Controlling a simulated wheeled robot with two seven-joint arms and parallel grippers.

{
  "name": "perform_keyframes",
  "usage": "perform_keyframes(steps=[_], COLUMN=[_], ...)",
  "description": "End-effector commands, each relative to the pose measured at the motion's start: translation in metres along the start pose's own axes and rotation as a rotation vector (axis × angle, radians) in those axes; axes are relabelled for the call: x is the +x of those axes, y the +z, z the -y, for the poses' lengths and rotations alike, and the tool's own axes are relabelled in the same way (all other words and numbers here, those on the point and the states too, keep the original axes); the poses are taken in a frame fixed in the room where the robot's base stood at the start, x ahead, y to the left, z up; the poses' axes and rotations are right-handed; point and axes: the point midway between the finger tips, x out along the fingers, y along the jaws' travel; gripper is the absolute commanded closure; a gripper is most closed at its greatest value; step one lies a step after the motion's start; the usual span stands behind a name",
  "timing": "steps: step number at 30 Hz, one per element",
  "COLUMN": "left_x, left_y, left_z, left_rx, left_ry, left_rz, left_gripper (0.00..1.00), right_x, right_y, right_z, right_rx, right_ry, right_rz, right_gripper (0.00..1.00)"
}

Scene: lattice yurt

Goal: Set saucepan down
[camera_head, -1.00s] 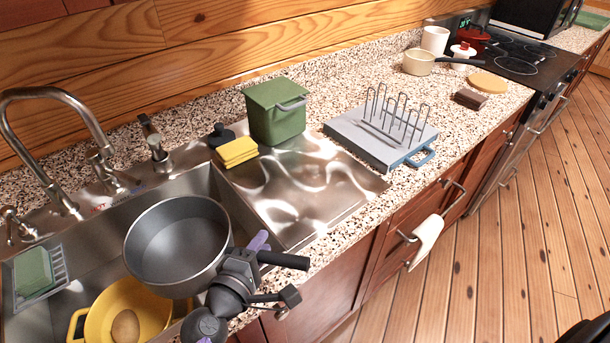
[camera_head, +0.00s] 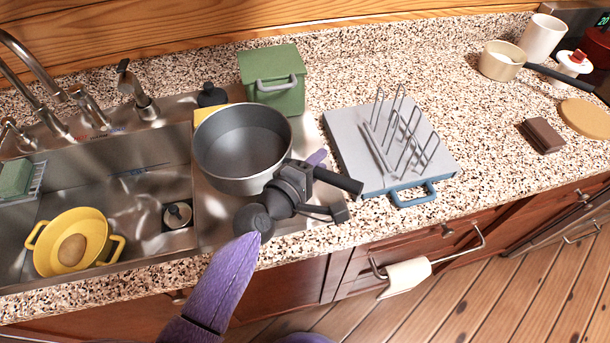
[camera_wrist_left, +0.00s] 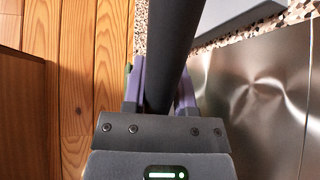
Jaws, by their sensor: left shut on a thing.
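A dark grey saucepan (camera_head: 240,150) is over the steel drainboard (camera_head: 214,215) at the right of the sink. Its black handle (camera_head: 338,181) points to the right. My left gripper (camera_head: 310,172) is shut on the handle. In the left wrist view the dark handle (camera_wrist_left: 175,45) runs between the purple fingers (camera_wrist_left: 160,85). The pan looks level, and I cannot tell whether its base touches the drainboard. My right gripper does not show.
A grey board with a wire rack (camera_head: 360,150) lies to the right. Speckled counter (camera_head: 480,190) is free farther right.

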Motion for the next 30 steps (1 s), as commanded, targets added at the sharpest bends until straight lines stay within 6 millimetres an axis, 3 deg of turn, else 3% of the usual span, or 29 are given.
perform_keyframes(steps=[1, 10, 21, 22, 26, 30], left_x=[0.004, 0.012, 0.013, 0.013, 0.012, 0.012], left_y=[-0.003, -0.009, -0.01, -0.009, -0.009, -0.009], left_z=[0.02, 0.066, 0.068, 0.068, 0.068, 0.068], left_rx=[0.003, 0.004, 0.002, 0.0, 0.0, 0.0], left_ry=[-0.001, 0.0, 0.002, 0.0, 0.0, 0.0], left_rz=[0.0, 0.001, 0.0, 0.0, 0.0, 0.0], left_gripper=[1.0, 1.0, 1.0, 0.61, 0.34, 0.3], right_x=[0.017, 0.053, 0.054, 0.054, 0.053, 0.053], right_y=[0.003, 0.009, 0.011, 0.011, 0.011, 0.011], right_z=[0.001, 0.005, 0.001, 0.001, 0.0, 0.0], right_rx=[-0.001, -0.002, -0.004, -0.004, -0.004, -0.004], right_ry=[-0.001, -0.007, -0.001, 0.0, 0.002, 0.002], right_rz=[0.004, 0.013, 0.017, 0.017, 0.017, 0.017], right_gripper=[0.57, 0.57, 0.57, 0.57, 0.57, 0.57])
